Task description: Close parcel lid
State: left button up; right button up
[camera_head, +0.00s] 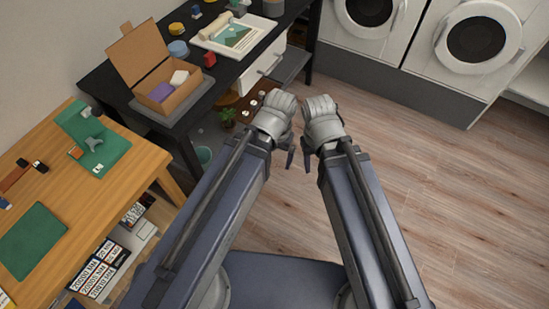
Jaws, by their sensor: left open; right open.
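The parcel is an open cardboard box (184,99) on the left end of the black desk, resting on a grey pad (203,106). Its lid (139,53) stands raised at the back, tilted away, with a small tab at its top edge. Inside the box lie a purple item (160,92) and a white item (179,78). My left gripper (290,153) and my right gripper (306,160) are side by side over the floor, right of the desk and apart from the box. Both are open and hold nothing; their fingers show only partly.
The black desk (105,85) also bears a picture sheet (232,36), a red block (209,60) and a blue round tin (178,49). A wooden table (103,190) with green mats stands at left. Washing machines (474,40) stand at the back right. The wooden floor at right is clear.

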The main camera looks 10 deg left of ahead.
aim_at(142, 48)
jog(key=u, duration=1.3)
jog(key=i+j+z, duration=0.15)
jog(key=z, duration=0.15)
jog(key=i+j+z, duration=0.1)
jog(key=j+z, duration=0.15)
jog(key=j, duration=0.15)
